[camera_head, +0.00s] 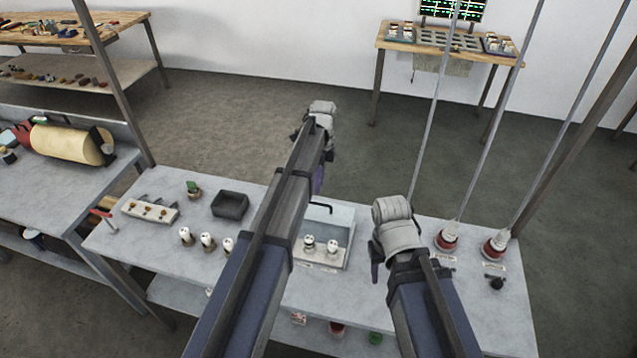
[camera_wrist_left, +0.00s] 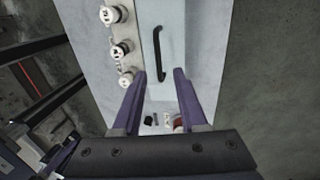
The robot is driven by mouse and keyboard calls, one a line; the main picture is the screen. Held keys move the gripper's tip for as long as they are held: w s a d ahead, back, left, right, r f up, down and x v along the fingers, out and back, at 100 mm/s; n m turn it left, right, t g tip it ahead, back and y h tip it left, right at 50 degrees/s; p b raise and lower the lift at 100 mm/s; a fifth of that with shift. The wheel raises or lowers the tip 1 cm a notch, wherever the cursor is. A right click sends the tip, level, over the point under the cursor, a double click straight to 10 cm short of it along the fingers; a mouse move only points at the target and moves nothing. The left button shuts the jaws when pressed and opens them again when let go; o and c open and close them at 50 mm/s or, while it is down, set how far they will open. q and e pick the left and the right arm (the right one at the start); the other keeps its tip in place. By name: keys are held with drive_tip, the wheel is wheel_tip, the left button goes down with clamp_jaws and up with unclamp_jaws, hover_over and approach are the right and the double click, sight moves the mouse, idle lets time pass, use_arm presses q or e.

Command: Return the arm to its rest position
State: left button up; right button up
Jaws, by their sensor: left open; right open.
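My left arm reaches in from the lower left across the bench in the head view. Its left gripper (camera_head: 318,182) hangs above the far side of the bench, near a black handle (camera_head: 321,207). In the left wrist view the two purple fingers of this gripper (camera_wrist_left: 162,74) are apart with nothing between them. The handle (camera_wrist_left: 157,52) lies below and beyond the fingertips, apart from them as far as I can tell. My right gripper (camera_head: 376,272) is over the bench to the right, fingers pointing down and partly hidden; nothing shows held in it.
White-capped bottles (camera_head: 207,241) stand left of my left arm. A tray-like station (camera_head: 345,255) holds two white-capped jars. A dark open box (camera_head: 230,205) and a small rack (camera_head: 150,210) are further left. Two red-based containers (camera_head: 447,241) with thin rods stand at right.

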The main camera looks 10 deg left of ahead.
use_arm(q)
drive_tip(key=shift+w+r+p, duration=0.2)
drive_tip(key=shift+r+p, duration=0.3)
drive_tip(key=shift+r, duration=0.5)
use_arm(e)
wheel_tip(320, 180, up, 2)
use_arm(q)
drive_tip(key=s+d+f+n+b, duration=0.2)
drive_tip(key=s+n, duration=0.3)
drive_tip(key=s, duration=0.4)
drive_tip(key=s+d+f+n+t+b, duration=0.1)
drive_tip(key=s+d+n, duration=0.3)
drive_tip(key=s, duration=0.5)
drive_tip(key=s+d+f+n+t+y+b, duration=0.1)
drive_tip(key=s+d+f+n+b, duration=0.2)
drive_tip(key=s, duration=0.6)
drive_tip(key=d+n, duration=0.1)
drive_tip(key=n, duration=0.1)
drive_tip(key=shift+s+f+n, duration=0.15)
drive_tip(key=shift+f+n, duration=0.05)
drive_tip(key=shift+n, duration=0.1)
use_arm(e)
wheel_tip(320, 180, down, 6)
drive_tip(key=shift+a, duration=0.1)
